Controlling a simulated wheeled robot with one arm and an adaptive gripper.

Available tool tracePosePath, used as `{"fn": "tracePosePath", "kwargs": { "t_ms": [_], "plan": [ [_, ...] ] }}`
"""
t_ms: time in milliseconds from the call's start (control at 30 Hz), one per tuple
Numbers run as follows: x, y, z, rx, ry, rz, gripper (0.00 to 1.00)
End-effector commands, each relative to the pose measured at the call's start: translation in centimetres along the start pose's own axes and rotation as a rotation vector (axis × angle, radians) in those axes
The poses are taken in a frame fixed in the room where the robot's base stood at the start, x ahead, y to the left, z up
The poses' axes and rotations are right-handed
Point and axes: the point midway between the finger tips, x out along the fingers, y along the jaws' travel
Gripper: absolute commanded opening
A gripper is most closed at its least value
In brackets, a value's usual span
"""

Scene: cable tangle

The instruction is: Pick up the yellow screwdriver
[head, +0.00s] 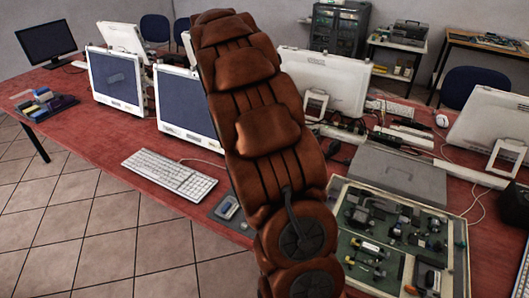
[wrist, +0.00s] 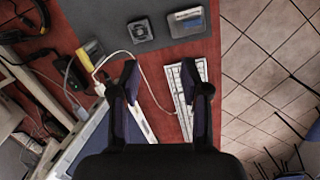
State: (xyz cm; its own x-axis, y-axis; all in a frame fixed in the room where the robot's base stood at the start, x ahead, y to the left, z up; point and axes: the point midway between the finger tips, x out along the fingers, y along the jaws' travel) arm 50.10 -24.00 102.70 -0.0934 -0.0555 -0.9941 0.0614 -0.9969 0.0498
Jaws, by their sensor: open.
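No object is clearly recognisable as the yellow screwdriver. In the head view small yellow pieces (head: 370,248) lie among dark parts on a green board at the lower right, too small to identify. My gripper (wrist: 160,80) is open in the wrist view, its two dark fingers apart with nothing held, above the table and a white cable. In the head view my arm hides it.
Monitors (head: 116,80) stand on the red table (head: 90,140). Cables lie at left in the wrist view. Tiled floor (wrist: 265,60) is at right.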

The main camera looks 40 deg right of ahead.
Motion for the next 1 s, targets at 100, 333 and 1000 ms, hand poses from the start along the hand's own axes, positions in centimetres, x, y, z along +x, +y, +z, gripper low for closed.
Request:
{"fn": "tracePosePath", "kwargs": {
  "t_ms": [100,333,1000],
  "plan": [
    [1.6,3.5,-2.0,-0.026,0.006,0.0,0.46],
    [4.9,9.5,-4.9,-0.092,0.025,-0.009,0.46],
    [12.4,19.1,-7.7,-0.234,0.101,-0.039,0.46]
  ]
}}
